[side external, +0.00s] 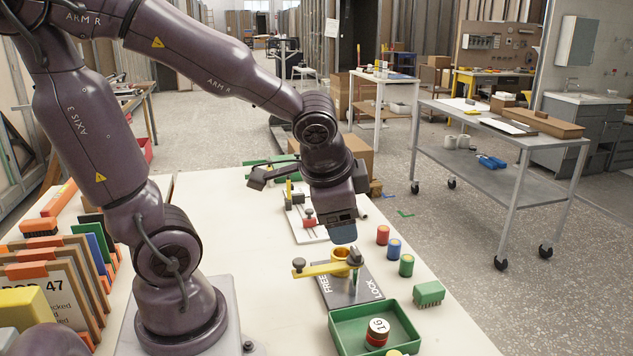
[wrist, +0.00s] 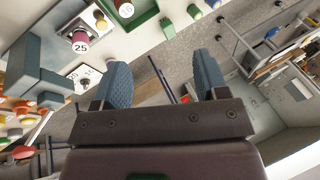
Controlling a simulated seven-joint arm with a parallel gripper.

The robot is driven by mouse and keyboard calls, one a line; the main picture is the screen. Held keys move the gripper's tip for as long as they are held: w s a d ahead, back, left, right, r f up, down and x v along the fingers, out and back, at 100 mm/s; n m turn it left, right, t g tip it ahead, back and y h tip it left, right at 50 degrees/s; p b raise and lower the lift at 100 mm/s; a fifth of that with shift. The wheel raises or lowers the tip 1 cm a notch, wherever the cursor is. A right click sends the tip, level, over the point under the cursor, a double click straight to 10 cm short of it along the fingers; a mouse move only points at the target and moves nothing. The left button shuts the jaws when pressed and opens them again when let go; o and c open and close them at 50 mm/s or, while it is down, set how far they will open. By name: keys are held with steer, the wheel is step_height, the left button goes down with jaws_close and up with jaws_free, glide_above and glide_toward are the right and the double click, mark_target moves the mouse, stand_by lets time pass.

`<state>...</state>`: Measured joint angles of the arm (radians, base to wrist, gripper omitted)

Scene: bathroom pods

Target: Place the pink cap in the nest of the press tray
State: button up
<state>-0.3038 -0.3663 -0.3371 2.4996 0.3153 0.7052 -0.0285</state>
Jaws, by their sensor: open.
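In the wrist view, a pinkish cylinder (wrist: 80,36) with a white face marked 25 stands on a dark plate near the upper left; it looks like the pink cap. I cannot make it out in the side view. A grey plate (side external: 366,289) lettered FREE and LOCK carries a yellow lever (side external: 325,268) and a gold ring (side external: 340,254); I cannot tell whether this is the press tray, and no nest is clear. My gripper (side external: 343,233) hangs above this plate. Its blue fingers (wrist: 162,82) are spread apart with nothing between them.
A green tray (side external: 338,335) at the front holds a red piece marked 16 (side external: 377,333). Red (side external: 383,235), blue (side external: 394,249) and green (side external: 406,265) cylinders and a green block (side external: 429,293) stand along the table's right edge. A white fixture (side external: 305,232) lies behind my gripper.

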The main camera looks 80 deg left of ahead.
steer(key=s+d+r+n+t+h, duration=0.2)
steer(key=s+d+r+h, duration=0.1)
steer(key=r, duration=0.3)
steer(key=shift+s+r+h, duration=0.3)
steer(key=shift+s+r, duration=0.05)
steer(key=shift+s, duration=0.4)
